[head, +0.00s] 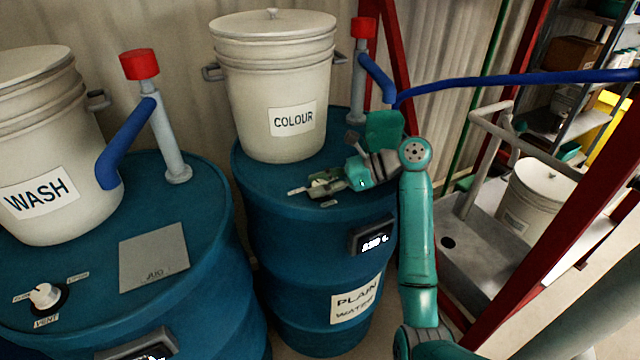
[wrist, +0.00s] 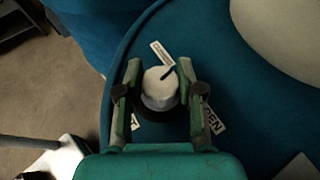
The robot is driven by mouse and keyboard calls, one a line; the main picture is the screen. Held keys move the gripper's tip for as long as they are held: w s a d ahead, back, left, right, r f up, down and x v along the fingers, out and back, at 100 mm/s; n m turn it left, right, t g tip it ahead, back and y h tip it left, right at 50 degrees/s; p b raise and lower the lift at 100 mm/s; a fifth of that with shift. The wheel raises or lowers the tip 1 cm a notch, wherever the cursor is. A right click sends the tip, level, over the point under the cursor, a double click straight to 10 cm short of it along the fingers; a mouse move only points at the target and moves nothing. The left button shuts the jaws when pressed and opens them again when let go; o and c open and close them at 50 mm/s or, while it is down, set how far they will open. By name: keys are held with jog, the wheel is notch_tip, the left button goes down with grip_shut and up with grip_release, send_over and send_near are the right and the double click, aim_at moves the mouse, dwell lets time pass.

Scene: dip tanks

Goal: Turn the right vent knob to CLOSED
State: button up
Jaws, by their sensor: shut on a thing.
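The right vent knob (wrist: 160,88) is white on a dark base, on top of the right blue drum (head: 262,176). My gripper (wrist: 160,84) is shut on it, one finger on each side; the gripper also shows in the head view (head: 312,188), where it hides most of the knob. The knob's dark pointer line slants up and right in the wrist view, its tip near the right end of a white label (wrist: 162,53) above the knob, whose print is hard to read. An OPEN label (wrist: 212,121) lies to the right, partly behind a finger.
A COLOUR bucket (head: 275,90) stands on the same drum behind my gripper, with a red-capped grey pipe (head: 359,85) and blue hose (head: 520,80). The left drum carries the WASH bucket (head: 40,140), another vent knob (head: 44,295) and a grey plate (head: 153,255). A metal sink (head: 490,245) stands right.

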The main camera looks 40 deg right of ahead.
aim_at(320, 183)
dwell(0.4)
jog(key=o, duration=1.1)
jog(key=shift+o, duration=0.2)
notch_tip(320, 183, up, 10)
jog(key=shift+f, duration=0.1)
